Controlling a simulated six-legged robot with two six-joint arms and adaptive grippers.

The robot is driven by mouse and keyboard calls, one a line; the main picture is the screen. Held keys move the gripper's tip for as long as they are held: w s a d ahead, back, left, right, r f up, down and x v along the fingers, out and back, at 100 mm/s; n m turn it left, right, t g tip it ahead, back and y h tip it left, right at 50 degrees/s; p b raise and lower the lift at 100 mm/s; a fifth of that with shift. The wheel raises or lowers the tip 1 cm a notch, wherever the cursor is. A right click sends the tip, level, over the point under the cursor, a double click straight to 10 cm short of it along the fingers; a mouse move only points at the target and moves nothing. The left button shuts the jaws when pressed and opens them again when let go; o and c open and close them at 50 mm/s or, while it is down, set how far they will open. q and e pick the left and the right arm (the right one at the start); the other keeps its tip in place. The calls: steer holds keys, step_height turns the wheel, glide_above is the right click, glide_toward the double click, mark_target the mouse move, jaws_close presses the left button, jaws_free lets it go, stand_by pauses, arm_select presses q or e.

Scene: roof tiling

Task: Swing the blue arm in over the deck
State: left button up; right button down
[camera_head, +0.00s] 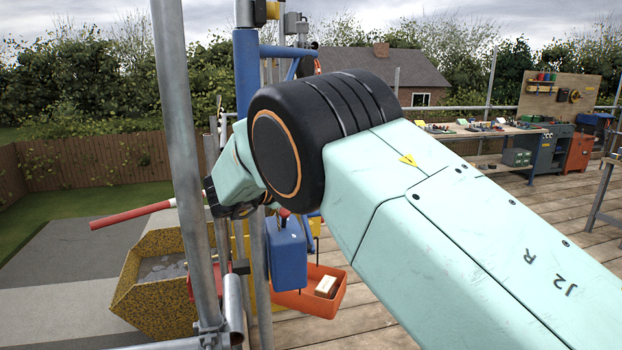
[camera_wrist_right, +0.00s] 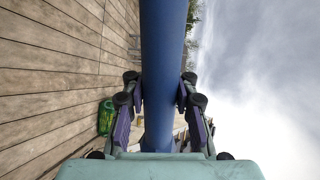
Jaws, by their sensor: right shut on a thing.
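My right arm fills the middle and right of the head view. In the right wrist view, my gripper (camera_wrist_right: 160,84) is shut on a blue tube (camera_wrist_right: 162,40), with a finger on each side. In the head view, a blue upright post (camera_head: 246,75) with a blue horizontal arm (camera_head: 285,51) stands behind my elbow. A red and pale bar (camera_head: 130,215) sticks out left from near my gripper; how it joins the tube is hidden. My left gripper is not in view.
Scaffold poles (camera_head: 180,130) stand close to my right wrist. A yellow speckled bin (camera_head: 150,290) is at lower left. A blue box (camera_head: 286,252) hangs by an orange tray (camera_head: 308,303) holding a small block. A workbench (camera_head: 480,130) stands at the far right; open plank deck (camera_head: 545,210) lies before it.

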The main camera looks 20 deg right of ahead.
steer(key=shift+r, duration=0.35)
